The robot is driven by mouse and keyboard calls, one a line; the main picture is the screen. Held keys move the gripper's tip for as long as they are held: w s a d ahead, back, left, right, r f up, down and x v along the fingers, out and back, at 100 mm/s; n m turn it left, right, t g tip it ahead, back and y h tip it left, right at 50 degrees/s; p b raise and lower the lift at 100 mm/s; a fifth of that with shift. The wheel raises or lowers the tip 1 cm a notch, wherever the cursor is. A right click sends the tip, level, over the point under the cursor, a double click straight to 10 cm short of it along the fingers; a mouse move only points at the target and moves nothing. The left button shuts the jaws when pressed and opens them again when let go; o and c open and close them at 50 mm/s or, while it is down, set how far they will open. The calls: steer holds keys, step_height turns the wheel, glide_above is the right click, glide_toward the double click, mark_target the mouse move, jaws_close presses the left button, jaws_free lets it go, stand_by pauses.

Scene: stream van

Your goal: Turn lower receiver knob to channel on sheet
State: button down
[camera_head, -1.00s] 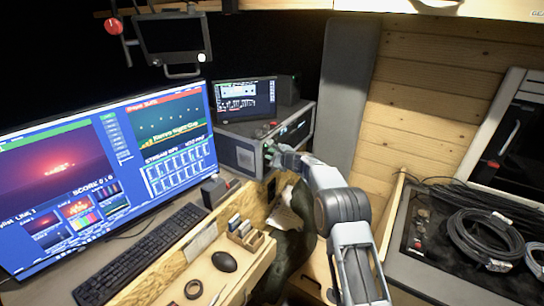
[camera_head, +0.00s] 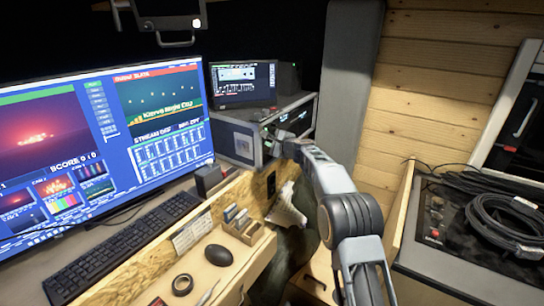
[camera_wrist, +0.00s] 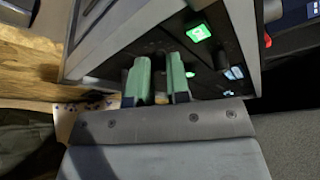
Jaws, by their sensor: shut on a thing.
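The receiver rack case (camera_head: 238,143) is a grey box at the back of the desk, with a dark front panel facing right. In the wrist view the panel (camera_wrist: 150,45) carries a lit green display (camera_wrist: 198,33) and smaller lights. My gripper (camera_head: 270,138) is at this panel. In the wrist view its green fingers (camera_wrist: 159,80) are close together, tips against the panel, shut on a receiver knob that they mostly hide. I cannot read the knob's setting.
A small monitor (camera_head: 243,84) stands on the case. A large screen (camera_head: 100,150), keyboard (camera_head: 125,250), mouse (camera_head: 219,255) and tape roll (camera_head: 182,285) are at left. Coiled black cables (camera_head: 505,225) lie on a case at right. A wooden wall (camera_head: 430,90) is behind.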

steer(key=n+t+b, duration=0.1)
steer(key=b, duration=0.4)
steer(key=shift+f+n, duration=0.3)
steer(key=shift+f, duration=0.05)
steer(key=shift+r+b, duration=0.2)
steer(key=shift+b, duration=0.2)
steer(key=c, duration=1.1)
jaws_free()
steer(key=shift+s, duration=0.1)
steer(key=b+v, duration=0.5)
steer(key=v, duration=0.8)
steer(key=shift+s+d, duration=0.2)
steer(key=shift+s, duration=0.2)
steer(key=shift+r, duration=0.1)
